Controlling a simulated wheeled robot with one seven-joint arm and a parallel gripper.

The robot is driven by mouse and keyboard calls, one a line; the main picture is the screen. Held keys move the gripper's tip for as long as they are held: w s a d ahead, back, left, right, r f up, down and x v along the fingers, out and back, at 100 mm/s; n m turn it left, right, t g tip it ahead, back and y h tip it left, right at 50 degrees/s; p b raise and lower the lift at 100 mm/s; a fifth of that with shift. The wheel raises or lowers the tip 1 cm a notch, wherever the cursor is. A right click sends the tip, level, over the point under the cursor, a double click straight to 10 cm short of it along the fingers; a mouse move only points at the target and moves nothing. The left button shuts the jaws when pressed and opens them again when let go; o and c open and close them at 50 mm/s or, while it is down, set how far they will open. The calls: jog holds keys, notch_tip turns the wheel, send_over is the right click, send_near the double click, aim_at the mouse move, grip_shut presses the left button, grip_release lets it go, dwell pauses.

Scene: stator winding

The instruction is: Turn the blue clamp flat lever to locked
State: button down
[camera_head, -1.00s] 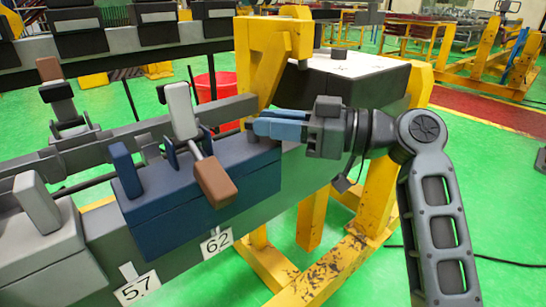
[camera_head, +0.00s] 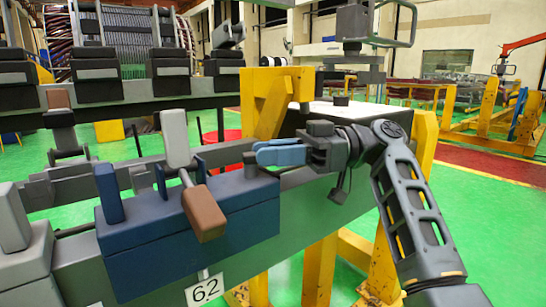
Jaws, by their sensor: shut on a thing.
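The blue clamp (camera_head: 150,235) sits on a long grey beam above the label 62. A grey upright grip (camera_head: 175,138) and a brown-ended lever (camera_head: 205,212) slanting down toward the front stand at its middle. A blue post (camera_head: 108,193) rises at its left end. A small dark post (camera_head: 249,167) stands at its right end. My gripper (camera_head: 259,153) comes in from the right, light-blue fingers level and close together, with the tips at this dark post. It is shut on the post; the fingers partly hide the contact.
A grey clamp (camera_head: 22,262) stands to the left on the beam (camera_head: 325,185). A yellow post (camera_head: 265,100) and a dark block with a pale top (camera_head: 385,115) stand behind my gripper. A red bucket (camera_head: 222,137) is behind the clamp.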

dwell(0.3)
jog(key=c, duration=1)
grip_release()
jog(key=shift+c, duration=0.2)
jog(key=p+v, duration=0.1)
jog(key=v, duration=0.6)
jog(key=shift+w+d, duration=0.15)
jog(key=shift+d, duration=0.25)
